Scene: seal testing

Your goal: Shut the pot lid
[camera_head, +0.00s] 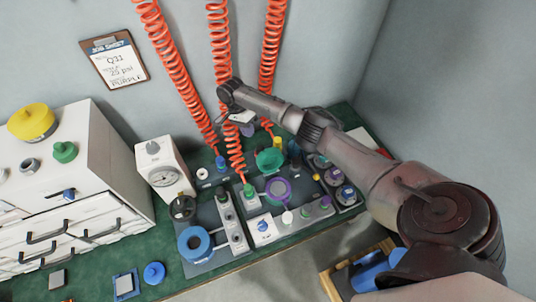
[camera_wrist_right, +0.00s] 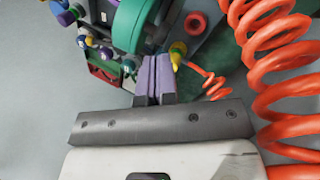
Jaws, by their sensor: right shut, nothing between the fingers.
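A round green part (camera_head: 269,158), which looks like the pot lid, stands raised behind a purple-ringed opening (camera_head: 278,192) that looks like the pot. In the right wrist view a thick green disc (camera_wrist_right: 128,22) shows nearly edge-on, just beyond the fingers and left of them. My right gripper (camera_head: 248,131) is above and behind the green part, to its left. Its purple-padded fingers (camera_wrist_right: 155,62) are shut together with nothing between them. I cannot tell whether they touch the green disc. My left gripper is not in view.
Orange coiled hoses (camera_head: 222,60) hang close around my right gripper, and one passes on the right in the wrist view (camera_wrist_right: 265,70). A dial gauge (camera_head: 163,170) and white drawers (camera_head: 80,235) stand left. A blue ring (camera_head: 195,244) sits on a fixture at the front.

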